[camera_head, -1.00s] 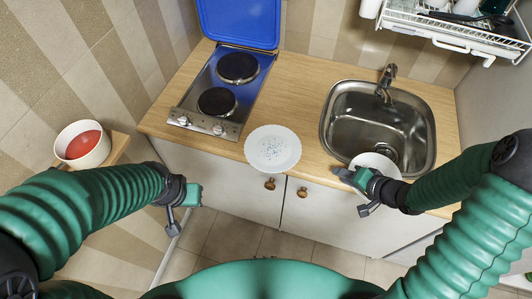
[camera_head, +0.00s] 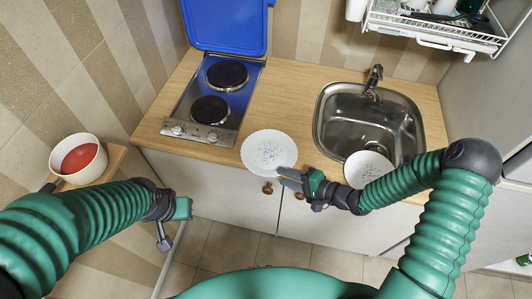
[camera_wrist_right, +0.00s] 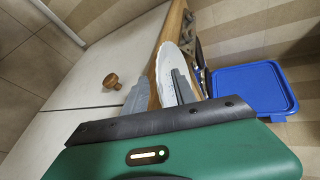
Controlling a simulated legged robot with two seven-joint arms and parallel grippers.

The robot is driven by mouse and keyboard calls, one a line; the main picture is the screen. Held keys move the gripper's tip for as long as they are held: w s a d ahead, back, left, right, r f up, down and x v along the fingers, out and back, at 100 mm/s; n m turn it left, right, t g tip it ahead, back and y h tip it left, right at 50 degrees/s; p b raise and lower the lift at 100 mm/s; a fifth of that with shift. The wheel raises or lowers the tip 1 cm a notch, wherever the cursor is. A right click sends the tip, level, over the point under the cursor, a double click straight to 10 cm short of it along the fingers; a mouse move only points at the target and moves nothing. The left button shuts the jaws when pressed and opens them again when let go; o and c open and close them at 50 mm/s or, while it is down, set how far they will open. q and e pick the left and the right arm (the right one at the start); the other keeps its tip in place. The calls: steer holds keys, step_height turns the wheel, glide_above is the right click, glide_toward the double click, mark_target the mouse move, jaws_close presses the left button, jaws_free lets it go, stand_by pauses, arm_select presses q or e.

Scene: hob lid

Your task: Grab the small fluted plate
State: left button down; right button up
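A white plate with a fluted rim and small bluish specks (camera_head: 269,151) lies on the wooden counter, its front edge reaching the counter's front edge. My right gripper (camera_head: 283,178) is just at the plate's lower right rim. In the right wrist view its two grey fingers (camera_wrist_right: 162,94) are apart, with the plate (camera_wrist_right: 171,66) seen edge-on beyond and between them; I cannot tell whether they touch it.
Another white plate or bowl (camera_head: 368,167) is at the sink's (camera_head: 328,117) front, partly behind my right arm. A two-plate hob (camera_head: 197,103) with raised blue lid (camera_head: 225,25) stands left. A pot with red contents (camera_head: 92,141) sits on a side shelf. A dish rack (camera_head: 432,30) hangs upper right.

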steer(key=shift+w+a+f, duration=0.3)
steer(key=shift+w+f, duration=0.15)
steer(key=shift+w, duration=0.05)
steer(key=shift+w+a+f, duration=0.25)
steer(key=shift+w+f, duration=0.15)
steer(key=shift+w, duration=0.1)
steer(key=shift+d, duration=0.45)
steer(key=shift+c, duration=1.4)
steer(key=shift+s+a+r, duration=0.1)
steer(key=shift+a+r, duration=0.05)
steer(key=shift+a, duration=0.2)
jaws_close()
arm_select(q)
steer(key=shift+w+d+r, duration=0.1)
steer(key=shift+d+r, duration=0.2)
steer(key=shift+d, duration=0.15)
arm_select(e)
steer(key=shift+a, duration=0.1)
arm_select(q)
steer(key=shift+d, duration=0.15)
